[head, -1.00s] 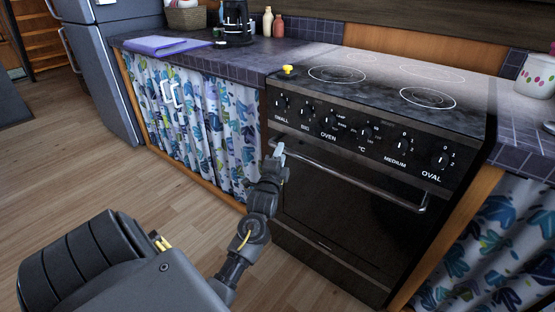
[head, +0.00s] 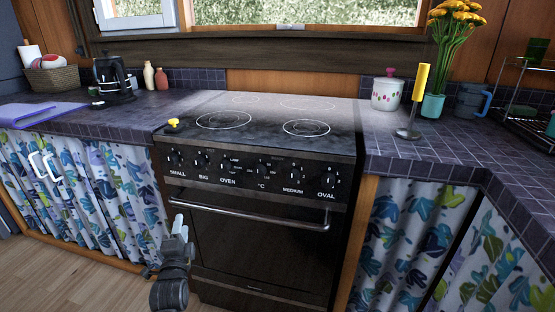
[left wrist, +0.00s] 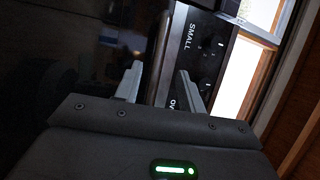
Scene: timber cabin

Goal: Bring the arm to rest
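My left gripper (head: 180,228) is low in the head view, just in front of the oven (head: 260,240) near the left end of its metal handle (head: 250,211). In the left wrist view, the two fingers of the left gripper (left wrist: 158,86) stand apart with a gap between them. The handle (left wrist: 161,50) lines up with that gap; I cannot tell whether the fingers touch it. I see no object held. The oven door is shut. My right gripper is in neither view.
The stove top (head: 265,118) bears a small yellow object (head: 173,122) at its front left corner. A coffee maker (head: 113,78), a white pot (head: 386,93), a yellow-handled tool (head: 417,95) and a flower vase (head: 432,106) stand on the tiled counter. Floor shows at the lower left (head: 60,285).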

